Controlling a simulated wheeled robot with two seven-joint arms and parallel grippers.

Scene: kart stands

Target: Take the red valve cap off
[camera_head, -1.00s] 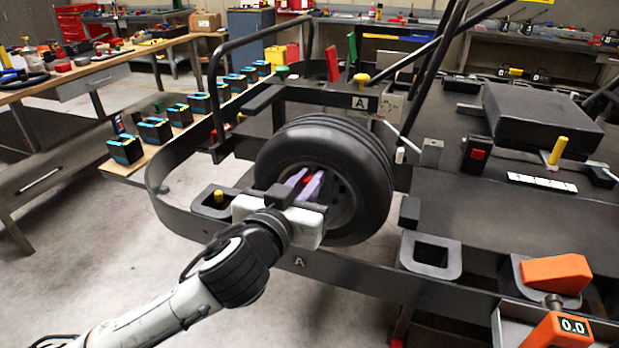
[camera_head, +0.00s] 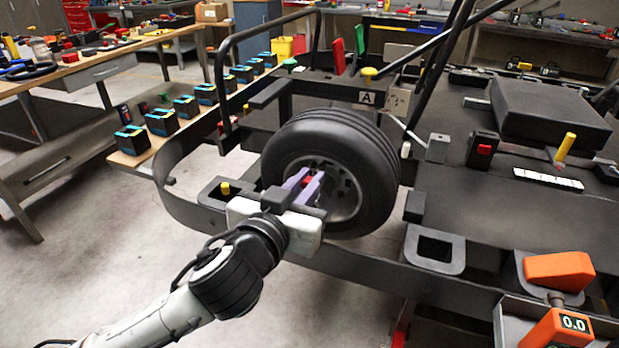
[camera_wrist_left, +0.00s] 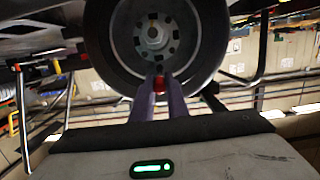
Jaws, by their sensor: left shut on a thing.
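The kart wheel (camera_head: 372,165), a black tyre on a grey rim, stands at the kart's side in the head view. It also fills the upper middle of the left wrist view (camera_wrist_left: 108,62). My left gripper (camera_head: 310,181) is in front of the rim, its pale purple fingers pointing at it. The fingers are shut on the small red valve cap (camera_head: 308,180). The cap also shows between the fingertips in the left wrist view (camera_wrist_left: 159,84). Whether it still touches the valve stem cannot be told; the stem is hidden. My right gripper is not in view.
The black kart frame rail (camera_head: 370,272) runs below the wheel. A square black holder (camera_head: 435,250) and orange tools (camera_head: 558,268) are at the right. A wooden bench (camera_head: 90,68) stands at the left, with bare floor before it.

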